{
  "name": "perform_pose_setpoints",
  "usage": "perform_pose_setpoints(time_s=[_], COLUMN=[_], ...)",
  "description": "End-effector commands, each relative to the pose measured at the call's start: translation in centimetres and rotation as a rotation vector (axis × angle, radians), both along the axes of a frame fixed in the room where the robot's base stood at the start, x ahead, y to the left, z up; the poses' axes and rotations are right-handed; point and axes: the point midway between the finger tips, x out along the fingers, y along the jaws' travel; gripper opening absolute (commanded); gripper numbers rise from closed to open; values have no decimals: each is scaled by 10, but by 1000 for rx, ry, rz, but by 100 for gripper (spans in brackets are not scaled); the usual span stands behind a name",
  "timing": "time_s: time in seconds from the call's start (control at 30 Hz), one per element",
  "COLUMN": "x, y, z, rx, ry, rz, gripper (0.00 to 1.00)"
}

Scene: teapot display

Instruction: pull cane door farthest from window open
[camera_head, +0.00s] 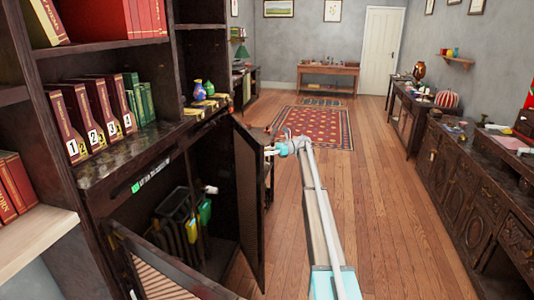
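A dark wooden cabinet on the left has two doors standing open. The farther door (249,205) stands swung out, with its dark face toward me. The nearer door (165,272) is swung out at the bottom left and shows a striped, light brown panel. My gripper (269,151) is small in view, beside the upper outer edge of the farther door; I cannot tell whether it touches it. Its finger opening is too small to make out. No window is in view, so I cannot tell which door is farthest from it.
Inside the cabinet is a dark rack with green and yellow items (204,212). Books (100,110) and small vases (199,90) stand on the shelves above. Dark sideboards (455,185) line the right wall. The wooden floor (375,230) between is clear, with a red rug (315,127) beyond.

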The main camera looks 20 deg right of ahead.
Motion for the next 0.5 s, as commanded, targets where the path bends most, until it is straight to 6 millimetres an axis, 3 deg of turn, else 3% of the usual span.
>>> perform_pose_setpoints(time_s=[0.03,0.17,0.5], x=[3,3,1], y=[-1,-2,-4], z=[1,1,1], rx=[3,3,2], ry=[-1,-1,-1], rz=[-8,-8,-7], gripper=[51,75,76])
